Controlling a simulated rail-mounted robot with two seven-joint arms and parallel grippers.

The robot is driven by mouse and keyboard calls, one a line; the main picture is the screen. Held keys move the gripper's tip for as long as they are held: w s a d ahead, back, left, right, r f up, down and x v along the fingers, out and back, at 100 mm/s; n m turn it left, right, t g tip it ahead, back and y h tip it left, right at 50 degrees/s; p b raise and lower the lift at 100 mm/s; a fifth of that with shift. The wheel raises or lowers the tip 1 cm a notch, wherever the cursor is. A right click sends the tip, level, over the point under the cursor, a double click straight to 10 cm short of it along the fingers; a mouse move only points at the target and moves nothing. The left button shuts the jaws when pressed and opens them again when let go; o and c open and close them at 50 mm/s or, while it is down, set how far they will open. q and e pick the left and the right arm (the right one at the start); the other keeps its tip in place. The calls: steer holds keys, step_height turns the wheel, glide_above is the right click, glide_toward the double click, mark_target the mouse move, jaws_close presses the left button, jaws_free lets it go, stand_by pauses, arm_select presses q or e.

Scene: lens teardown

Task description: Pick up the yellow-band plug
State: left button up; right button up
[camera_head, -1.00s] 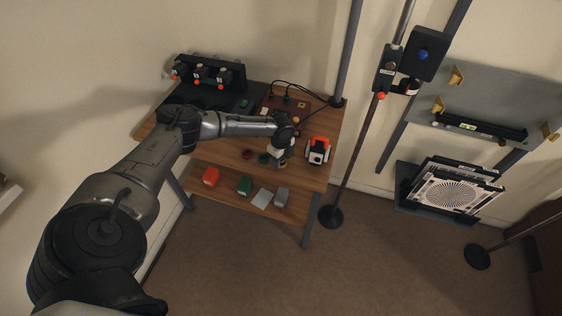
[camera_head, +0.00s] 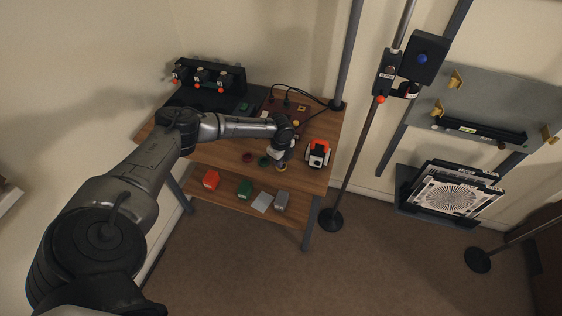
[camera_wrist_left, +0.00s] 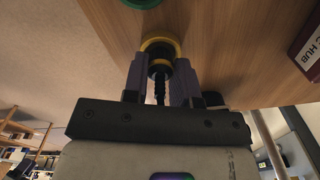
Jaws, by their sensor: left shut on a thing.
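The yellow-band plug (camera_wrist_left: 159,64) is a black plug with a yellow band, seen in the left wrist view between the two fingers of my left gripper (camera_wrist_left: 161,75). The gripper is shut on it, and a dark ribbed cable runs from the plug back towards the gripper body. A larger yellow ring (camera_wrist_left: 161,41) lies on the wooden table just past the plug's tip; I cannot tell whether the plug touches it. In the head view my left gripper (camera_head: 281,160) points down near the table's front edge, and the plug is too small to make out. My right gripper is not in view.
A green ring (camera_head: 264,160) and a dark red ring (camera_head: 247,157) lie left of the gripper. An orange-and-white device (camera_head: 317,153) stands close on its right. A dark red hub box (camera_head: 289,106) with cables is behind. Several small boxes lie on the lower shelf.

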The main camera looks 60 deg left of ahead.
arm_select(q)
step_height(320, 180, up, 3)
steer(key=w+d+r+p, duration=0.2)
steer(key=d+r, duration=0.5)
steer(key=d, duration=0.4)
steer(key=shift+w, duration=0.8)
steer(key=shift+d, duration=0.1)
